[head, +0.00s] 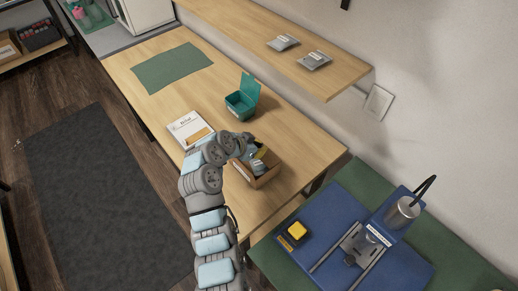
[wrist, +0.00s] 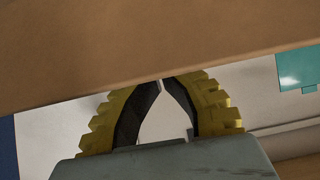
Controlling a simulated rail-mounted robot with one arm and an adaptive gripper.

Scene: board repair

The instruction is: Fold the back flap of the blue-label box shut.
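A small open cardboard box (head: 266,180) stands on the near right end of the wooden table in the head view. My gripper (head: 261,153) is at the box's far side, its yellow fingers low over the opening, and it partly hides the flaps. I cannot make out a blue label or tell which flap is the back one. In the wrist view a wide brown panel (wrist: 150,45), apparently cardboard, fills the top. The tips of my gripper (wrist: 163,84) meet at its lower edge, with nothing seen between them. Whether they touch the panel is unclear.
An open teal box (head: 240,104) and a white box (head: 189,129) stand farther along the table, near a green mat (head: 172,68). A wall shelf (head: 270,27) runs behind. A blue fixture base (head: 325,235) lies at lower right. The table right of the teal box is clear.

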